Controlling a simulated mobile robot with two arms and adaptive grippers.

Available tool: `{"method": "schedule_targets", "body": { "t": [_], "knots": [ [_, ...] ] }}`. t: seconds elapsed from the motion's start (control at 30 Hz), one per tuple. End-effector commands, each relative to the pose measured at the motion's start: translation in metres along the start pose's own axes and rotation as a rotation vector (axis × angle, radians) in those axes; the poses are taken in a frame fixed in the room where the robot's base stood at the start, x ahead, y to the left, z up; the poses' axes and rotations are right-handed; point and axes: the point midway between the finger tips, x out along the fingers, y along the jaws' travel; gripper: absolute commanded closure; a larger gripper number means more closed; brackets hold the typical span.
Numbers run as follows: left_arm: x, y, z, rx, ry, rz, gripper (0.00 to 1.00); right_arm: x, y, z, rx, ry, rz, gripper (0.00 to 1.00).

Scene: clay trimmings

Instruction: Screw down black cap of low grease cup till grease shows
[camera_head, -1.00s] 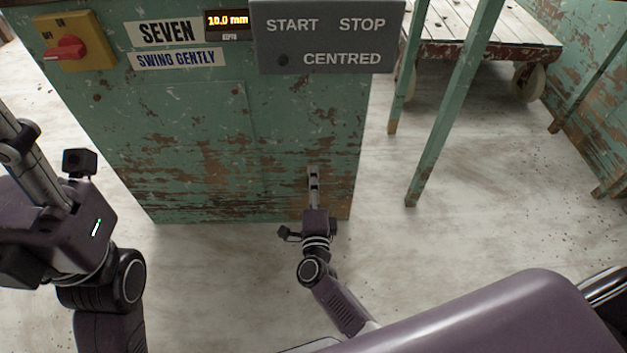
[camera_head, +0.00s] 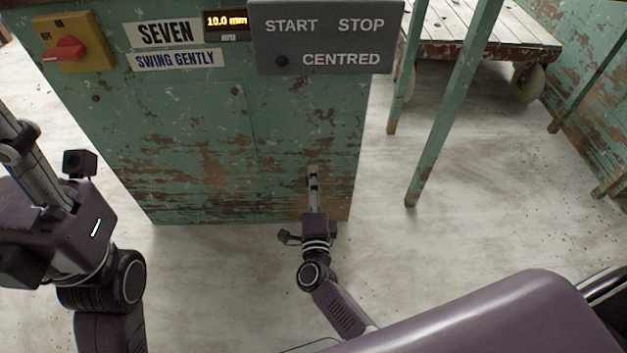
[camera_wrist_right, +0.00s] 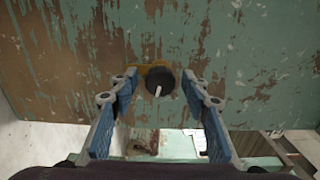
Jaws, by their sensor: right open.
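The low grease cup shows in the right wrist view as a round black cap (camera_wrist_right: 160,81) with a short white mark, in front of a brass-yellow part (camera_wrist_right: 150,71) on the green panel. My right gripper (camera_wrist_right: 159,86) is open, one blue-padded finger on each side of the cap, with gaps showing on both sides. I see no grease around the cap. In the head view my right gripper (camera_head: 313,176) is low at the cabinet's front, and the cup is hidden there. My left gripper's body (camera_head: 55,225) is at the left edge; its fingertips are out of frame.
The worn green cabinet (camera_head: 215,130) carries a red switch (camera_head: 64,49), a depth display (camera_head: 226,20) reading 10.0 mm and a grey START/STOP panel (camera_head: 328,38). Green legs (camera_head: 455,110) and a wheeled cart (camera_head: 480,25) stand to the right. The floor between is clear.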

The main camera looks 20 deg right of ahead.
Motion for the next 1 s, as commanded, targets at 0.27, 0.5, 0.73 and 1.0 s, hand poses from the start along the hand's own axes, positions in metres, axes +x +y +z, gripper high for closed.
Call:
{"method": "schedule_targets", "body": {
  "t": [0.27,0.5,0.73,1.0],
  "knots": [
    [0.001,0.001,-0.001,-0.001,0.002,0.003,0.57,-0.054,0.002,-0.001,0.001,0.001,0.005,0.57],
    [0.001,0.001,-0.001,-0.001,0.003,0.004,0.57,-0.097,0.001,0.000,0.001,0.001,0.004,0.57],
    [0.001,0.001,-0.001,-0.001,0.003,0.005,0.57,-0.112,0.001,-0.001,0.001,0.002,0.002,0.57],
    [0.001,0.001,-0.001,-0.001,0.003,0.005,0.57,-0.113,0.000,-0.001,0.000,0.001,0.001,0.57]
  ]
}}
